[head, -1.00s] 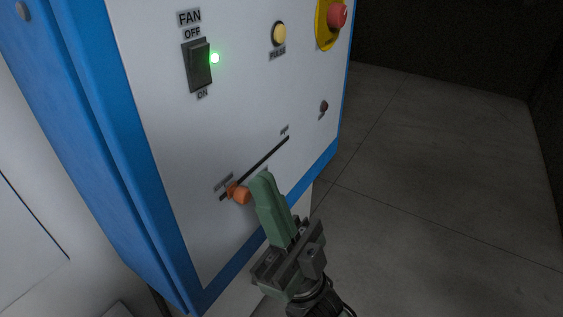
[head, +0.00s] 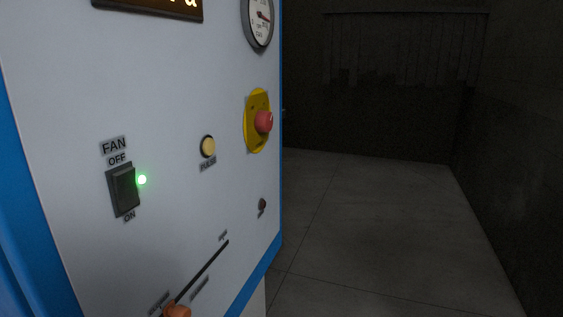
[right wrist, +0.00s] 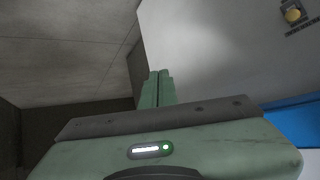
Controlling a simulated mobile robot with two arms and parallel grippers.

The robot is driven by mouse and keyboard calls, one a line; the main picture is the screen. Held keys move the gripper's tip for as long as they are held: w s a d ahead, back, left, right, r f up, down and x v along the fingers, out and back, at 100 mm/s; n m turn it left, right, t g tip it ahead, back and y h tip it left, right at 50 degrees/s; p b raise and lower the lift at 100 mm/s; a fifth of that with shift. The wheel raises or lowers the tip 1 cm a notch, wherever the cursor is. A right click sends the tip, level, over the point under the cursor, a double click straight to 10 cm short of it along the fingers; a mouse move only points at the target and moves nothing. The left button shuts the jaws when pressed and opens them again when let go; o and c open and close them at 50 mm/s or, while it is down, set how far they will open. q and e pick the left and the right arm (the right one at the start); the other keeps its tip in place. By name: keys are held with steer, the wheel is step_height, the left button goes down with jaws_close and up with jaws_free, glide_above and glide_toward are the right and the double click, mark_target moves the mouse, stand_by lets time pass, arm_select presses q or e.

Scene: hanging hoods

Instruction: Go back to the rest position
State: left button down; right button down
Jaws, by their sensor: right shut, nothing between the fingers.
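My right gripper shows in the right wrist view (right wrist: 158,88), its green fingers closed together with nothing between them. It is apart from the white panel (right wrist: 215,50), part of which shows behind and to the right of the fingers. In the head view neither gripper is visible. The control panel (head: 60,90) fills the left half there. Its orange slider knob (head: 177,311) sits at the lower left end of the slanted slot, cut by the bottom edge, with no gripper at it.
The panel carries a fan switch (head: 123,190) with a lit green lamp (head: 142,180), a yellowish button (head: 208,146), a red stop button (head: 264,122) on a yellow plate, and a gauge (head: 260,22). Bare grey floor (head: 370,230) lies open to the right, with dark walls beyond.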

steer(key=s+d+f+m+g+h, duration=0.1)
steer(key=s+d+f+g+h, duration=0.45)
steer(key=s+d, duration=0.7)
steer(key=s+a+f+g+y, duration=0.1)
steer(key=s+f+g+y, duration=0.15)
steer(key=f, duration=2.45)
steer(key=s+d+f+h, duration=0.1)
steer(key=s+d+f, duration=0.1)
steer(key=s+f, duration=1.4)
steer(key=shift+s+d+f+g, duration=0.3)
steer(key=shift+s+g, duration=0.1)
steer(key=shift+s, duration=0.4)
